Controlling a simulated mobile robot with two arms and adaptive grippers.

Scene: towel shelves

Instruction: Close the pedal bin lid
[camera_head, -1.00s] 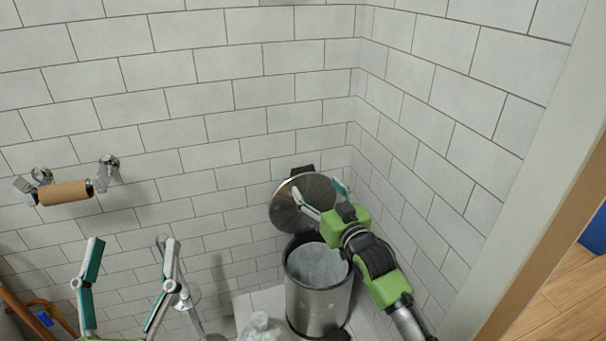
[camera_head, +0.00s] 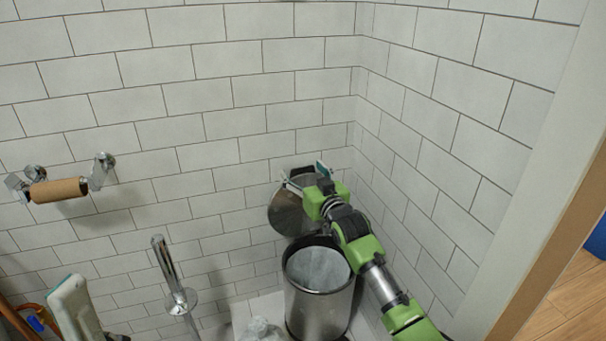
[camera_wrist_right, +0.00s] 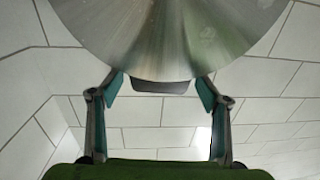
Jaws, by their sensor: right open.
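The steel pedal bin (camera_head: 318,305) stands in the corner, with a grey liner visible inside its open mouth. Its round metal lid (camera_head: 287,212) is raised, tilted back near the wall. My right gripper (camera_head: 303,178) is open at the upper part of the lid and hides some of it. In the right wrist view the lid (camera_wrist_right: 165,35) fills the top, with a dark tab (camera_wrist_right: 160,86) at its edge. The open fingers (camera_wrist_right: 160,98) stand either side of that tab; contact cannot be told.
A cardboard roll (camera_head: 58,190) sits on a chrome wall holder at the left. A chrome brush stand (camera_head: 175,285) is left of the bin. A crumpled pale bag (camera_head: 262,330) lies in front. Tiled walls close in behind and to the right.

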